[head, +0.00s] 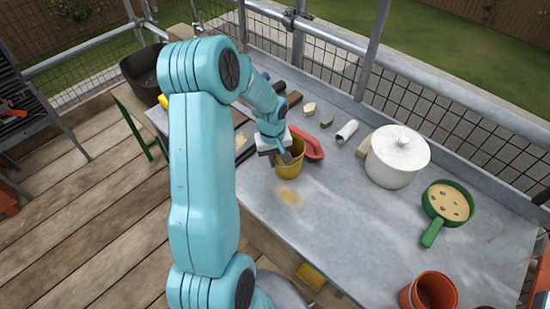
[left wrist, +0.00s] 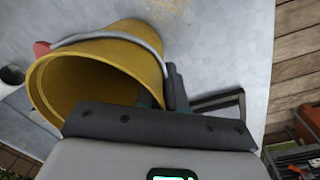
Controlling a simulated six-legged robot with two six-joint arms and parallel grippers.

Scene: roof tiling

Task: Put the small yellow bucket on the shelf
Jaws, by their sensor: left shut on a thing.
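I cannot tell whether the bucket touches the worktop. A dark rack with shelves (head: 22,112) stands at the far left. My right gripper is out of view.
A red object (head: 310,147) lies close behind the bucket. A white lidded pot (head: 397,157), a green pan (head: 447,203), a white cylinder (head: 347,131) and an orange pot (head: 429,294) stand to the right. A wire-mesh railing runs behind. Wooden deck is open at left.

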